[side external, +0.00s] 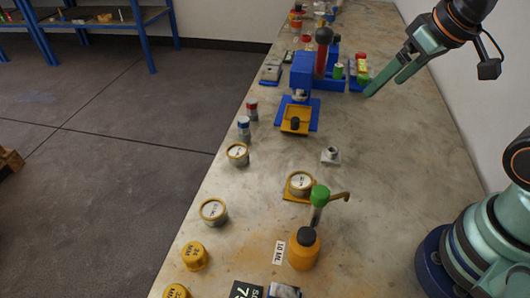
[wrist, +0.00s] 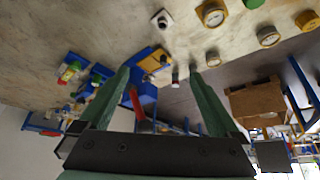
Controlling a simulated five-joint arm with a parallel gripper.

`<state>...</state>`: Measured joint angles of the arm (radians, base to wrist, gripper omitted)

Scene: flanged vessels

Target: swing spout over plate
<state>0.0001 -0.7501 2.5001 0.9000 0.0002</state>
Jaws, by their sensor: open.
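The spout (side external: 340,196) is a thin brown tube on a dispenser with a green knob (side external: 320,194), a clear neck and an orange bottle (side external: 304,252). The spout points right, away from the yellow plate (side external: 288,197), which lies just behind and left of the dispenser. A round white-topped tin (side external: 300,183) sits on the plate. The tin on its plate also shows at the top of the wrist view (wrist: 212,14); I cannot make out the spout there. My gripper (side external: 382,86) is open and empty, far behind the dispenser; its fingers also show in the wrist view (wrist: 160,76).
Two more tins, including one at the left edge (side external: 213,211), and yellow caps (side external: 194,256) line the bench. A blue press (side external: 300,75) is left of my gripper. The bench right of the block is clear.

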